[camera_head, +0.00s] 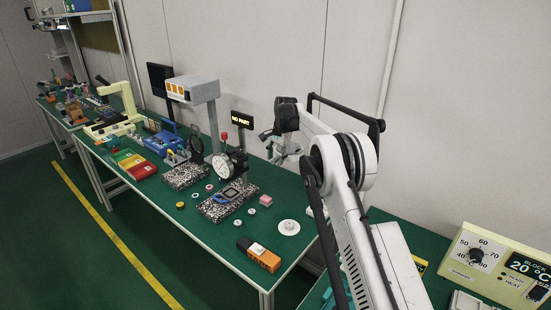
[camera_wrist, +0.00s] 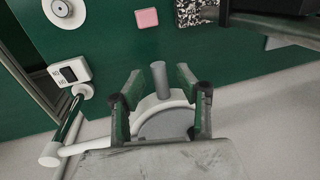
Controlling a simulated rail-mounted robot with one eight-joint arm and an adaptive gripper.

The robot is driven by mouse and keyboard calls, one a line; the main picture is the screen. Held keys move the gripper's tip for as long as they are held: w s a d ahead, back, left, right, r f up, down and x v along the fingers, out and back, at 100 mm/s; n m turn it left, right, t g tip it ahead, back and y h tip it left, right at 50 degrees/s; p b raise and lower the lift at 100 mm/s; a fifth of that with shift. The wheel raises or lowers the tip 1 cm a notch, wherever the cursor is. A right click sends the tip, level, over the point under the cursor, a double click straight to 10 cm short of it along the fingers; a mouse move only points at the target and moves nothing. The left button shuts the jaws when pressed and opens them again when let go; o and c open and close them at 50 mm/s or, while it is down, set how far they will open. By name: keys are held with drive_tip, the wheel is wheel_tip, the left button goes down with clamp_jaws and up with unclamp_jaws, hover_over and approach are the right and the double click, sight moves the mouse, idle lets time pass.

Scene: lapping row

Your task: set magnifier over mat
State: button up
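What looks like the magnifier is a round grey disc in a pale rim (camera_wrist: 165,122) with a grey upright peg (camera_wrist: 159,80), on a white tubular arm (camera_wrist: 75,148). In the head view a pale shape below my gripper (camera_head: 285,150) seems to be the same thing, partly hidden. My gripper (camera_wrist: 161,98) is open, its two fingers on either side of the peg, with gaps to it; it also shows in the head view (camera_head: 284,122). I cannot tell which thing is the mat; a white round pad (camera_head: 289,227) lies on the green bench.
A pink block (camera_head: 266,200) and an orange-black box (camera_head: 259,254) lie nearby. A "NO PART" display (camera_head: 242,120) stands behind. A control box (camera_head: 497,265) is at right.

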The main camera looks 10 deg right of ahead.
drive_tip(key=shift+f, duration=0.1)
clamp_jaws()
idle(0.4)
